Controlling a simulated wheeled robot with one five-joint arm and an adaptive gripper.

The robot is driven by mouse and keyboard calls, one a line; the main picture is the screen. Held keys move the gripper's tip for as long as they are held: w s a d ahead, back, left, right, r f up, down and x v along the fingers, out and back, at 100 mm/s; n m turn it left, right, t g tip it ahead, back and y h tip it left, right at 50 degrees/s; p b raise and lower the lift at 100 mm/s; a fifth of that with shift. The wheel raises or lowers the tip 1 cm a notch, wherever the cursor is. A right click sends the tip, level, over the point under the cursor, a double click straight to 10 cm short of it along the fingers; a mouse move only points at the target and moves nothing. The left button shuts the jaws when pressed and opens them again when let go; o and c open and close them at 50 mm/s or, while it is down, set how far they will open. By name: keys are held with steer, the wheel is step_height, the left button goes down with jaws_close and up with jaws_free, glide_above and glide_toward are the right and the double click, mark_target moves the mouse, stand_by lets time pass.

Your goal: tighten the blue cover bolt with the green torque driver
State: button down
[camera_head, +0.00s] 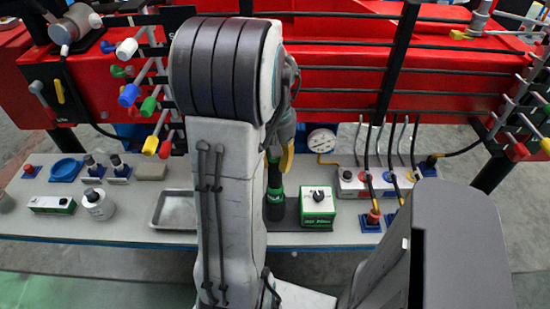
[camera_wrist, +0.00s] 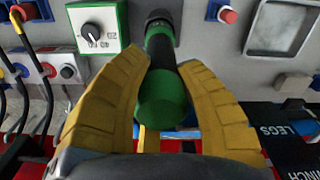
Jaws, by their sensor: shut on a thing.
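The green torque driver (camera_wrist: 162,97) stands between the two yellow fingers of my gripper (camera_wrist: 162,64), which is shut on it. Its green end faces the wrist camera and its dark shaft runs down toward the bench. In the head view the driver (camera_head: 275,196) is upright, its lower end at a dark base beside a white-and-green dial box (camera_head: 317,206). My arm hides part of the gripper (camera_head: 285,157) there. I cannot tell which part is the blue cover bolt; a blue knob (camera_head: 129,95) shows among coloured ones at the left of the red machine.
The grey bench (camera_head: 140,190) carries a metal tray (camera_head: 175,209), a white bottle (camera_head: 98,204), a blue dish (camera_head: 66,169), a pressure gauge (camera_head: 321,140) and a cable panel (camera_head: 352,181). Black bars and red panels stand behind it. Hanging cables rise at the right.

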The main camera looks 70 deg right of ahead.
steer(key=shift+f+b, duration=0.5)
steer(key=shift+f, duration=0.15)
steer(key=c, duration=0.8)
jaws_free()
steer(key=shift+f, duration=0.1)
steer(key=shift+r+p, duration=2.15)
steer(key=shift+r, duration=0.45)
steer(key=shift+r, duration=0.1)
